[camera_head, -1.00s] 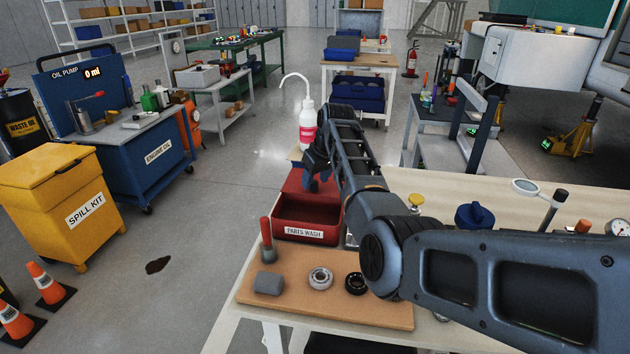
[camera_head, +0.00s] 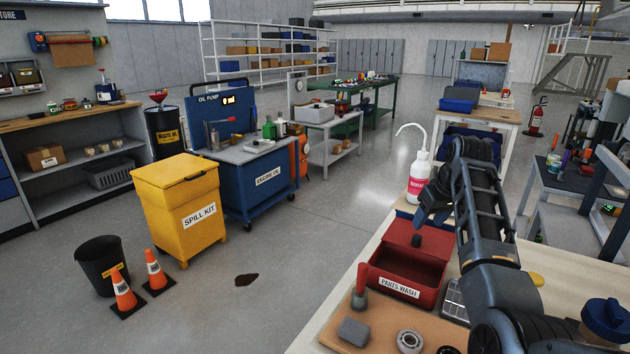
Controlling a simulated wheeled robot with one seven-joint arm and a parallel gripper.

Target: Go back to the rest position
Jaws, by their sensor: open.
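My gripper (camera_head: 428,212) is open, at the end of my arm, which reaches up from the lower right. In the picture it lies over the back of the red parts wash bin (camera_head: 405,292) and in front of the white bottle (camera_head: 418,178) with the bent spout and pink label. No object shows clearly between its fingers.
A tan board (camera_head: 375,335) on the bench holds a grey block (camera_head: 353,332) and a bearing ring (camera_head: 410,341). A blue-capped item (camera_head: 606,320) stands right of my arm. Left, the yellow spill kit (camera_head: 185,200), cones (camera_head: 124,292) and a dark floor spill (camera_head: 247,280) flank open floor.

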